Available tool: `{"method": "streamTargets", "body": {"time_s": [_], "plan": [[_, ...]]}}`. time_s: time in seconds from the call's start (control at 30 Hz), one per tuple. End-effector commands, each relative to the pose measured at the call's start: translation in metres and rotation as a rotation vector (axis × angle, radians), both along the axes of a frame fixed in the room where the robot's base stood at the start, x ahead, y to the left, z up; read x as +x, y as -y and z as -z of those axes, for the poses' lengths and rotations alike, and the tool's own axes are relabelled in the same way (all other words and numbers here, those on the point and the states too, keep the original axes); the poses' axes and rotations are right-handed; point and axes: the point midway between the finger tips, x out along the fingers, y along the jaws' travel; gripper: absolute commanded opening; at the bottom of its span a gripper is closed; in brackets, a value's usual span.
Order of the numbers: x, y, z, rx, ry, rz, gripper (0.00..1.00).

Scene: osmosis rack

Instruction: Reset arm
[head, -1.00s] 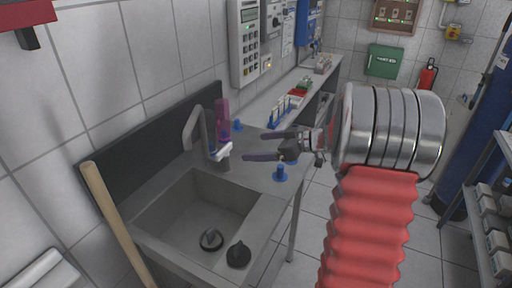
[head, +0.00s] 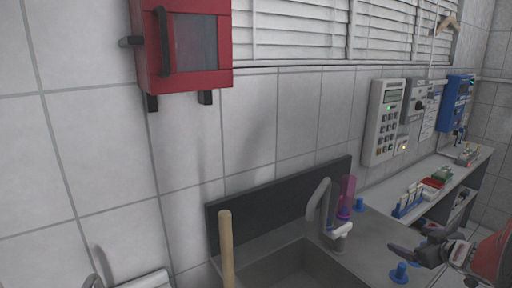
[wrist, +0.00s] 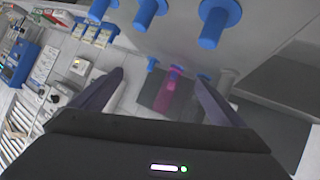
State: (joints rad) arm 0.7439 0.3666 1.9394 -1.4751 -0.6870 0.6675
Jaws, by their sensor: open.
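My gripper (head: 422,254) is at the lower right of the head view, in front of the sink counter. In the wrist view my gripper (wrist: 155,92) has its two dark fingers spread wide, with nothing held between them. A pink-purple bottle (head: 346,196) stands on the counter behind the tap (head: 322,205). The bottle (wrist: 168,95) also shows beyond the fingers in the wrist view, apart from them. My red arm sleeve is partly cut off by the right edge of the head view.
The sink (head: 300,268) and a wooden handle (head: 227,250) are at the bottom. Blue knobs (head: 400,272) stand on the counter close to my gripper. A red wall box (head: 185,45) hangs at upper left. A keypad panel (head: 384,120) and a blue device (head: 456,103) are on the wall at right.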

Motion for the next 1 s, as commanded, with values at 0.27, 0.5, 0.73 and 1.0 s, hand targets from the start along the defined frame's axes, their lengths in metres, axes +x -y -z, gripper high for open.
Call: {"method": "streamTargets", "body": {"time_s": [0.27, 0.5, 0.73, 1.0], "plan": [[-0.031, 0.043, -0.007, -0.119, -0.082, 0.300, 0.94], [-0.077, 0.039, -0.015, -0.156, -0.208, 0.506, 0.94], [-0.133, -0.002, -0.019, -0.123, -0.362, 0.636, 0.94], [-0.195, -0.079, -0.018, -0.024, -0.536, 0.676, 0.94]]}}
